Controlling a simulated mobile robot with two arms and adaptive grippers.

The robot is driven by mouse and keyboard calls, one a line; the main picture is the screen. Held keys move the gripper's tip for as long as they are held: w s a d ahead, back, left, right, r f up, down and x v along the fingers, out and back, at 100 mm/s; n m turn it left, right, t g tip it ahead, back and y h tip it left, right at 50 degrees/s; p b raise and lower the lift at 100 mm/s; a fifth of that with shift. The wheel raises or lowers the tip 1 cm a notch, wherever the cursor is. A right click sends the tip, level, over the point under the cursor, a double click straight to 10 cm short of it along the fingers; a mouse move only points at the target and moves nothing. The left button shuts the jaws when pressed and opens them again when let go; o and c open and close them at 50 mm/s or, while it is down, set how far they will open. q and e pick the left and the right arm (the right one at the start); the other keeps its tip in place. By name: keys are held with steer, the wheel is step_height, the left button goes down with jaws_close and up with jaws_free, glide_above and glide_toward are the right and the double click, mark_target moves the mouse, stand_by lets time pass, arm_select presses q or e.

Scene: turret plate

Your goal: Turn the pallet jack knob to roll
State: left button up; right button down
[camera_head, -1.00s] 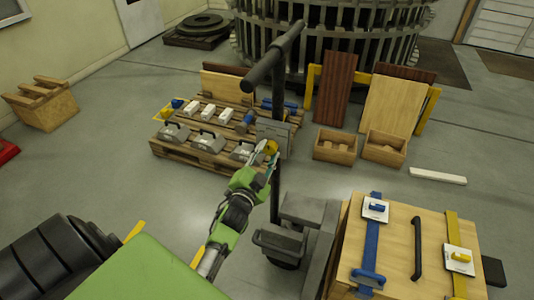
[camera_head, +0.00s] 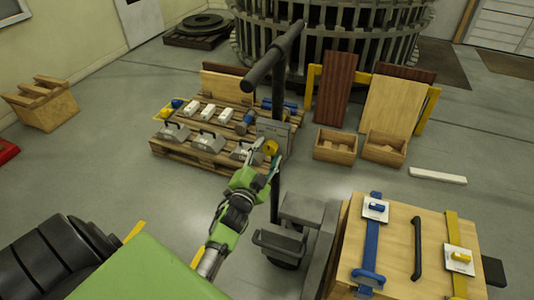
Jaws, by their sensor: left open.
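The pallet jack's knob (camera_head: 271,147) is a small yellow piece on a grey plate (camera_head: 279,131), fixed to the jack's upright post below the dark T-shaped handle (camera_head: 275,60). My left gripper (camera_head: 265,156) is open, with its fingertips at the knob's near lower side, one finger to the left and one to the right. I cannot tell whether the fingers touch the knob. The writing on the plate is too small to read. My right gripper is not in view.
The pallet jack's dark body (camera_head: 302,215) stands below the post. A wooden crate (camera_head: 395,250) with blue and yellow straps is at the lower right. A loaded pallet (camera_head: 183,152) lies behind my arm. Open floor (camera_head: 110,170) is at the left.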

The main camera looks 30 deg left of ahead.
arm_select(q)
steer(key=v, duration=1.2)
